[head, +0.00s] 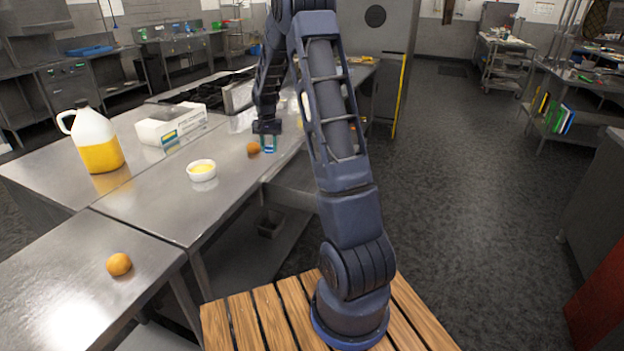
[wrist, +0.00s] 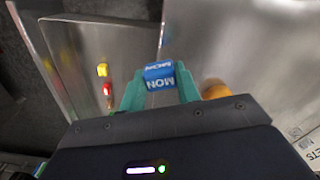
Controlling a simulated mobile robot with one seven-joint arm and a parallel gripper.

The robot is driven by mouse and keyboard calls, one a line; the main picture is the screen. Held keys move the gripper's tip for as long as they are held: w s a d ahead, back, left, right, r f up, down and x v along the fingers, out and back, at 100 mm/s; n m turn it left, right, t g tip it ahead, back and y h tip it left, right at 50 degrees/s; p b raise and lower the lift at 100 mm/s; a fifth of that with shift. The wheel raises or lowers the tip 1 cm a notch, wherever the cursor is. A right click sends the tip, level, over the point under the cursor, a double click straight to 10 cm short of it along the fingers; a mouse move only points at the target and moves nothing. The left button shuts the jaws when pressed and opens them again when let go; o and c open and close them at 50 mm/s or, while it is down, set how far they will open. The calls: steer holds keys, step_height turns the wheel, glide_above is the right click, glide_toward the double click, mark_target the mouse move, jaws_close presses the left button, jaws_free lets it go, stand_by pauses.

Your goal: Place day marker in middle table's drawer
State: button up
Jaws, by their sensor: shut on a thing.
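My gripper (wrist: 160,92) has teal fingers and is shut on the day marker (wrist: 157,76), a small blue block with white "MON" lettering. In the head view my gripper (head: 268,147) is low over the right edge of the middle steel table (head: 225,150); the marker is hard to make out there. The marker is over the tabletop beside the drawer.
An orange (head: 253,148) lies beside my gripper and also shows in the wrist view (wrist: 215,90). A white bowl (head: 201,170), a juice jug (head: 97,140) and a white box (head: 171,125) stand on the tables. Another orange (head: 119,264) is nearer.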

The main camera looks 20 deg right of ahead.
steer(key=s+d+f+m, duration=0.2)
steer(key=s+d, duration=0.2)
steer(key=d, duration=0.4)
steer(key=s+d+f+m, duration=0.15)
steer(key=s+d, duration=0.25)
steer(key=d, duration=0.5)
steer(key=shift+m, duration=0.25)
steer(key=f, duration=2)
steer(key=shift+s, duration=0.2)
steer(key=o, duration=1)
steer(key=shift+c, duration=0.2)
